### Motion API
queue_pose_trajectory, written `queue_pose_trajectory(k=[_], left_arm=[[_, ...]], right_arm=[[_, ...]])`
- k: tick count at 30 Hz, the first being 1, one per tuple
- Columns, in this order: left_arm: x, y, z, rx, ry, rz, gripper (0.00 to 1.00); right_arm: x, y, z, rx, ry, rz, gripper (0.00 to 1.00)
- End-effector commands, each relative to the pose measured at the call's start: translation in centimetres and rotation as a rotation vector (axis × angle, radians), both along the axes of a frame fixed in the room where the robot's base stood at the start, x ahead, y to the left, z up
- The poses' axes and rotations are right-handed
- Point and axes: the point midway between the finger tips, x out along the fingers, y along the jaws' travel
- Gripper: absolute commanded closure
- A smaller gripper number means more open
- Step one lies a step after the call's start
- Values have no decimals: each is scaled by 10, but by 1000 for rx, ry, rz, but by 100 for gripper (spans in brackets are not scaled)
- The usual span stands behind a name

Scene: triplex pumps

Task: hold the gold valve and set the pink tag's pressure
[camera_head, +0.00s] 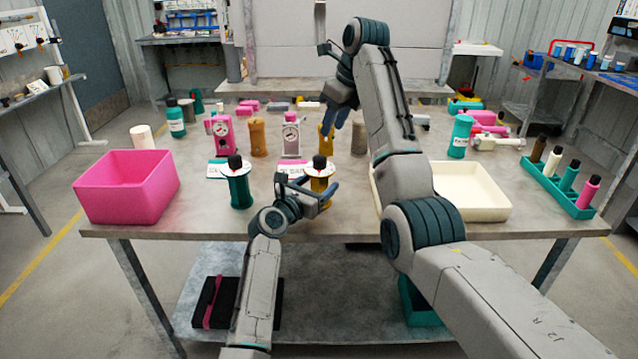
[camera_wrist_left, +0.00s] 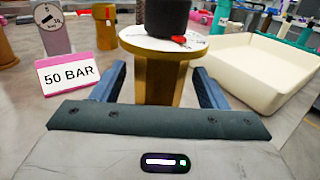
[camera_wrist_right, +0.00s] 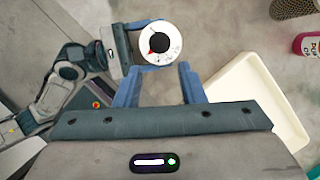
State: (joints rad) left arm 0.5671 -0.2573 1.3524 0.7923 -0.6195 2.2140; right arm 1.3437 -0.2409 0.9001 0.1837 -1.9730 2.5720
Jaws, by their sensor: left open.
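The gold valve (camera_head: 318,186) stands upright near the table's front, with a white dial and black knob on top. In the left wrist view, the valve's gold body (camera_wrist_left: 158,78) stands between my open left fingers (camera_wrist_left: 158,95), with no clear grip on it. A pink-edged tag reading 50 BAR (camera_wrist_left: 68,73) stands left of the valve. My right gripper (camera_head: 338,112) is above and behind the valve, pointing down. In the right wrist view its fingers (camera_wrist_right: 158,82) are apart and empty, with the white dial (camera_wrist_right: 172,55) and its red mark just beyond them.
A teal valve (camera_head: 240,192) stands left of the gold one. A pink bin (camera_head: 128,210) is at the left, and a cream tray (camera_head: 470,213) is on the right. Gauge posts (camera_head: 222,140) and cylinders stand behind. A teal rack (camera_head: 545,186) holds several bottles.

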Motion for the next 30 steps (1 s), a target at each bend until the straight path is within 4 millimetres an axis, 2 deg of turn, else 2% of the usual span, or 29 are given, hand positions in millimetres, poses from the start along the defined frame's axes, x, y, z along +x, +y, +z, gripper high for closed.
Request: queue_pose_trajectory(k=[6, 14, 23, 25, 26, 30], left_arm=[[10, -7, 0, 0, 0, -1, 33], [10, -7, 0, 0, 0, 0, 35], [10, -6, 0, 0, 0, 0, 93], [10, -6, 0, 0, 0, 0, 93], [10, -6, 0, 1, -1, 0, 93], [10, -6, 0, 1, -1, 0, 93]], right_arm=[[0, 0, 0, 0, 0, 0, 64], [0, 0, 0, 0, 0, 0, 64], [0, 0, 0, 0, 0, 0, 64], [0, 0, -1, 2, -2, 0, 50], [1, 0, -2, 6, -5, 1, 47], [9, 1, -16, 62, -62, 9, 47]])
